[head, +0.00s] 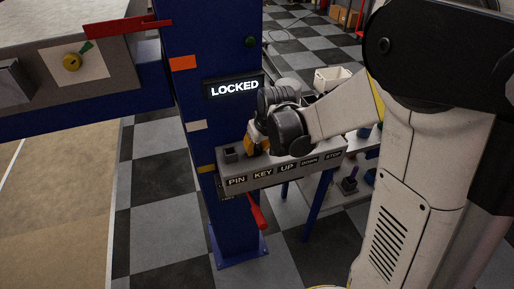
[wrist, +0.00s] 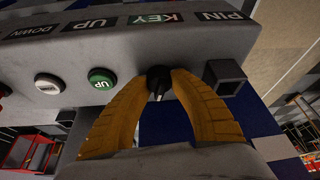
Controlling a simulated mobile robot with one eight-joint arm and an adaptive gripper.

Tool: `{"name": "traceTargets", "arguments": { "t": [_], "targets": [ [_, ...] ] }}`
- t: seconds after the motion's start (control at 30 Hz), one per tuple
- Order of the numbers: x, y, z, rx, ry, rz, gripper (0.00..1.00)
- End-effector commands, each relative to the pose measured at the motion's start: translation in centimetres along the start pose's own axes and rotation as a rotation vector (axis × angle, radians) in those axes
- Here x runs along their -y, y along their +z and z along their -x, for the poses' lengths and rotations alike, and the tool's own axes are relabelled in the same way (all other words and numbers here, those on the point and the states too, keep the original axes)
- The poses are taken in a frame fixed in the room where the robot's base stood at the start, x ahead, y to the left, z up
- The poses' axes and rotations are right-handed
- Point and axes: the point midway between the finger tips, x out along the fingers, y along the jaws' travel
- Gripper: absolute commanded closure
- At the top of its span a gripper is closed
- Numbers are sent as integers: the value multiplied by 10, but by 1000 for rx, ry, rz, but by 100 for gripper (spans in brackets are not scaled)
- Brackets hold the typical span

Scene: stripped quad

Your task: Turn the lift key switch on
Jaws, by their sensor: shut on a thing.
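The grey control box (head: 268,176) is fixed to the blue post and carries PIN, KEY, UP, DOWN and STOP labels. In the wrist view it appears upside down. In the head view my gripper (head: 256,140) is above the box and hides the switch. A lit sign (head: 234,88) on the post reads LOCKED.
A square pin socket (wrist: 225,78) stands beside the switch, and a white button (wrist: 48,84) beyond UP. A red handle (head: 257,212) hangs below the box. The raised blue lift platform (head: 80,110) is at left; shelving with items is behind.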

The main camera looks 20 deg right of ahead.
Motion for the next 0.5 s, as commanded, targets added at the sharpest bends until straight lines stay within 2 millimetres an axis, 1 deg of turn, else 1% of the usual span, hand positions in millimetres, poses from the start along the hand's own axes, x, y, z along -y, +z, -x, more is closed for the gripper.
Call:
{"name": "traceTargets", "arguments": {
  "t": [0.5],
  "targets": [
    [1,0,-1,2,185,-439,100]
  ]
}}
